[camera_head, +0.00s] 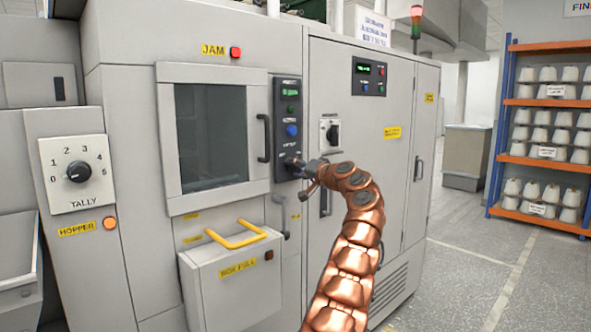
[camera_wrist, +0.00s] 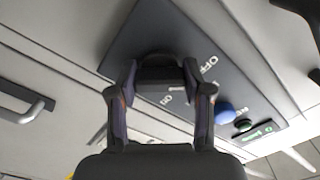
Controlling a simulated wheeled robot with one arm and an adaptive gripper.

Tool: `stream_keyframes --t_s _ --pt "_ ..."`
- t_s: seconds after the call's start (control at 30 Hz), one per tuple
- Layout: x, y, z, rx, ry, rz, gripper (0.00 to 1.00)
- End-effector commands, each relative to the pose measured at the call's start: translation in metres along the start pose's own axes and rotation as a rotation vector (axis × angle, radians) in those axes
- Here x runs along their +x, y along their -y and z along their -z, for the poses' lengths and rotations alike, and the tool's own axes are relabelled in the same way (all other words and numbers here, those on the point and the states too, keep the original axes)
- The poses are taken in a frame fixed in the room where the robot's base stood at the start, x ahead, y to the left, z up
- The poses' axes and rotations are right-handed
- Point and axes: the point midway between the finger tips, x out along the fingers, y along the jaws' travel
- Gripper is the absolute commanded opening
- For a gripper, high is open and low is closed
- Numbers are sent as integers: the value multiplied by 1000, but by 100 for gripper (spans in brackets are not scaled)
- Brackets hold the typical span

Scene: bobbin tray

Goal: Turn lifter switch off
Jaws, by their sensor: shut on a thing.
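The lifter switch is a black knob (camera_wrist: 160,66) low on a dark control panel (camera_head: 287,100). In the head view my gripper (camera_head: 299,168) is at the lower end of the panel and hides the switch. I cannot tell which label the knob points at.
A blue button (camera_head: 292,130) and a green display are above the switch. A door handle (camera_head: 263,138) is close on the left, and a rotary switch (camera_head: 332,133) is to the right. A box with a yellow handle (camera_head: 236,236) juts out below left.

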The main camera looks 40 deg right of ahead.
Motion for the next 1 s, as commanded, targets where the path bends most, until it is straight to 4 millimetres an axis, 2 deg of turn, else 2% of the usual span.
stream_keyframes --t_s 0.1,0.13,0.33,0.73,1.0 --pt "1 0 -1 -1 3 1 15" --pt "1 0 -1 -1 3 1 53" --pt "0 0 0 0 1 0 73" --pt "-1 0 0 0 0 0 75" --pt "-16 2 0 -1 -1 3 75"
